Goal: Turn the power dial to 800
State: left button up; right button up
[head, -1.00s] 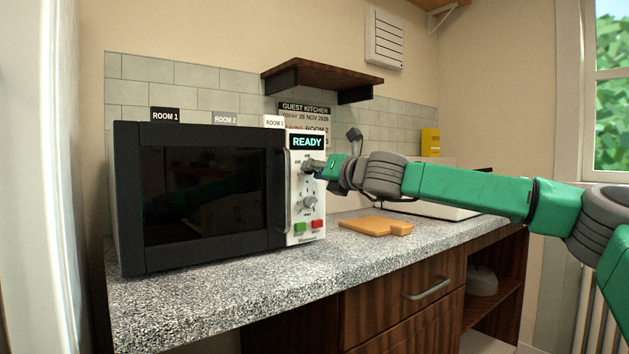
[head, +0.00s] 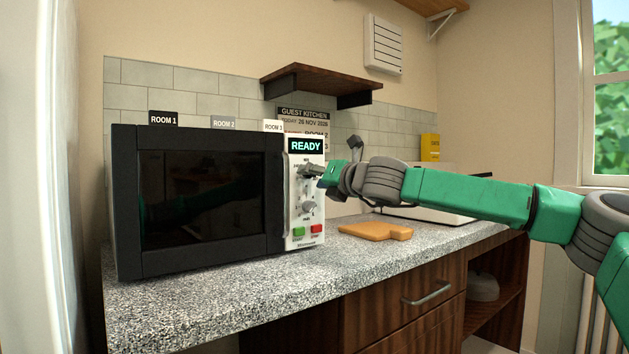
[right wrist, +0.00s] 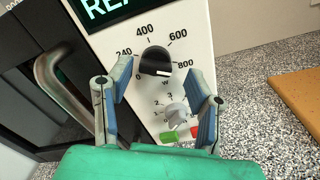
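The black power dial (right wrist: 155,61) is on the white control panel (right wrist: 190,90) of the microwave (head: 200,195). In the right wrist view its numbers run from 0 through 240, 400 and 600 to 800. Its white mark lies at the lower right, close to the 800 side. My right gripper (right wrist: 157,72) is open, its blue-padded fingers apart on either side of the dial's lower part, with no clear contact. In the head view the right gripper (head: 314,172) is at the panel and partly covers the dial. My left gripper is not in view.
A grey timer knob (right wrist: 174,113) sits below the dial, above green (head: 298,231) and red (head: 316,229) buttons. The display (head: 305,146) reads READY. A cutting board (head: 376,231) lies right of the microwave on the speckled counter (head: 250,290). A shelf (head: 320,82) hangs above.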

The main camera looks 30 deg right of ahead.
jog(key=shift+s, duration=0.45)
jog(key=s+d, duration=0.1)
jog(key=s, duration=1)
jog(key=shift+f, duration=0.15)
